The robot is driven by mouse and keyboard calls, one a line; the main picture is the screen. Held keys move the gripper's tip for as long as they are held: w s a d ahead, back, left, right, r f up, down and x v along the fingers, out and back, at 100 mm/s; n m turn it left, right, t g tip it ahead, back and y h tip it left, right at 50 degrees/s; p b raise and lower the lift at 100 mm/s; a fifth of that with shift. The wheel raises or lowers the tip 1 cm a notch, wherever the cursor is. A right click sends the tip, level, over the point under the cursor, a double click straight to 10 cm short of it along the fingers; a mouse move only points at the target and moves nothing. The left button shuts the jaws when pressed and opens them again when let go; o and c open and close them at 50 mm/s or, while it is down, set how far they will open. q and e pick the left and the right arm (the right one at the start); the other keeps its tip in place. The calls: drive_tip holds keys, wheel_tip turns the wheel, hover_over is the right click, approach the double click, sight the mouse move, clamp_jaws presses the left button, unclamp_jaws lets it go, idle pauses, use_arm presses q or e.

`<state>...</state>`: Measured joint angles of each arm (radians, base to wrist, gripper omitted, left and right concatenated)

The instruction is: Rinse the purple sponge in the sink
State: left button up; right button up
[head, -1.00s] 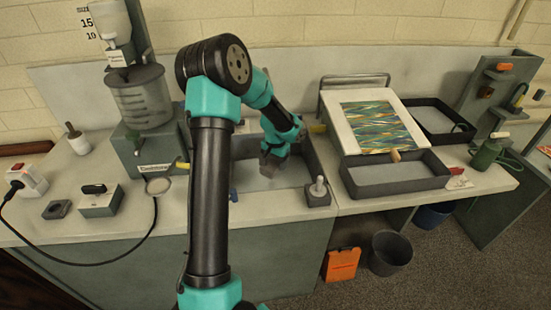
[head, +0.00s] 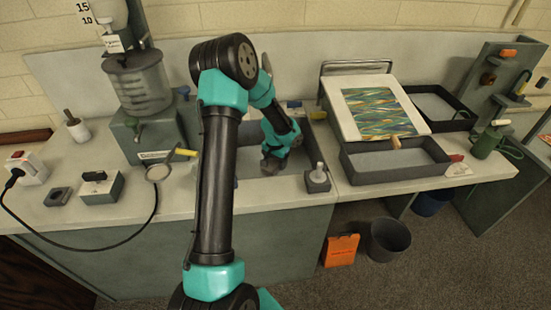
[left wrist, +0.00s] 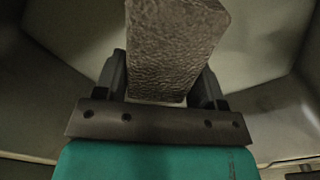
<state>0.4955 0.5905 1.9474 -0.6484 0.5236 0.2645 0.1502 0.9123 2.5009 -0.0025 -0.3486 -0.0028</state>
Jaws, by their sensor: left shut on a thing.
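My left gripper (head: 272,163) reaches down into the sink (head: 316,142), a dark-rimmed basin set in the counter. In the left wrist view the gripper (left wrist: 165,95) is shut on a block with a rough, pitted surface, the sponge (left wrist: 172,45). It looks grey-brown there rather than clearly purple. Pale sink walls surround it in that view. In the head view I cannot make out the sponge, and my arm hides much of the sink's left part. I cannot tell whether the sponge touches water or the sink floor. My right gripper is not in view.
A grey block with a pale knob (head: 318,179) stands at the sink's front right corner. Right of it are a dark tray (head: 436,178) and a board with a marbled sheet (head: 378,108). A magnifier-like ring (head: 158,173) and a grey box (head: 102,188) lie left.

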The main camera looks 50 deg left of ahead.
use_arm(q)
drive_tip(key=shift+f, duration=3.6)
drive_tip(key=shift+o, duration=0.3)
drive_tip(key=shift+a, duration=0.1)
